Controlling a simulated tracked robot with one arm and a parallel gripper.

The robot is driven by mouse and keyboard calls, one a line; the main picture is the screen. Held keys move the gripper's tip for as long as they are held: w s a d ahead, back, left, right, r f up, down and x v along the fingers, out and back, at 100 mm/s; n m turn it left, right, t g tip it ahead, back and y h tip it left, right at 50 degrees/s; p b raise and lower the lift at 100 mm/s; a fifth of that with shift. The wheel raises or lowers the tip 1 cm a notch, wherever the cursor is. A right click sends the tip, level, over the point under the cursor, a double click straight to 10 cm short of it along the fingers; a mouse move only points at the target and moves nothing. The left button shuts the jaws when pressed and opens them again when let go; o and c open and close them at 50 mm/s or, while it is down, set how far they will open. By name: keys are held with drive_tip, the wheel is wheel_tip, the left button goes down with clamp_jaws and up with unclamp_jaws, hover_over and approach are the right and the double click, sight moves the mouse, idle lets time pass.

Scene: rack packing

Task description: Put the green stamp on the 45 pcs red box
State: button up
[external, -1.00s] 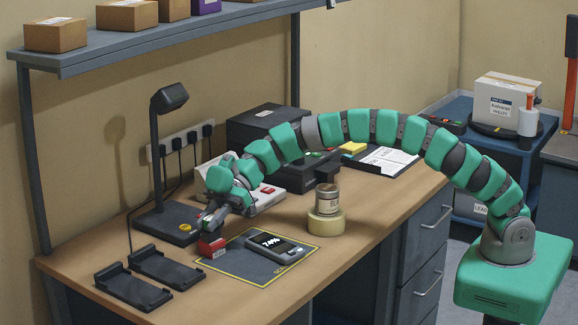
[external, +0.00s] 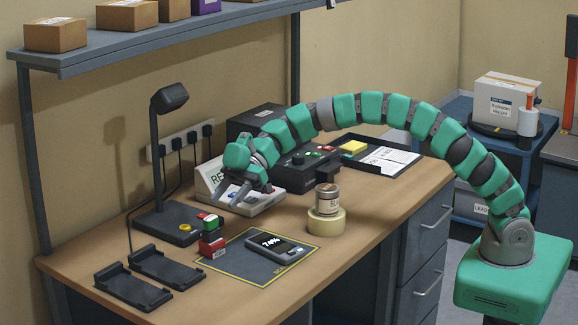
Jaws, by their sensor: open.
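The small red box (external: 212,247) with a white label sits on the table at the left corner of the dark yellow-edged mat. The green stamp (external: 211,221), with a dark body and a bit of red and white at its top, stands upright and appears to rest on top of the red box. My gripper (external: 231,197) is open and empty, above and to the right of the stamp, apart from it, in front of a white tray. The count on the red box is too small to read.
A handheld device (external: 274,246) lies on the mat (external: 236,263). A can (external: 327,199) stands on a tape roll (external: 326,222). Black holders (external: 134,290) lie at front left, and a white tray (external: 262,205) sits behind my gripper.

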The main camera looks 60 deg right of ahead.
drive_tip(key=shift+v, duration=2.05)
drive_tip(key=shift+f, duration=0.1)
drive_tip(key=s+d+r+m+t+h, duration=0.2)
drive_tip(key=d+r+m+t, duration=0.25)
drive_tip(key=d+r, duration=0.65)
drive_tip(key=s+d+r+m+t+h, duration=0.25)
drive_tip(key=d+r+m+t, duration=0.2)
drive_tip(key=d+r, duration=0.7)
drive_tip(key=s+d+r+m+t+h, duration=0.3)
drive_tip(key=s+d+r, duration=0.4)
drive_tip(key=r, duration=0.3)
drive_tip(key=s+d+r+m+t+h, duration=0.3)
drive_tip(key=s+d+r+m+h, duration=0.2)
drive_tip(key=d+r, duration=0.4)
wheel_tip(320, 180, up, 2)
drive_tip(key=shift+s+r+m, duration=0.2)
drive_tip(key=shift+s+m, duration=0.3)
drive_tip(key=shift+s, duration=0.35)
drive_tip(key=shift+a, duration=0.1)
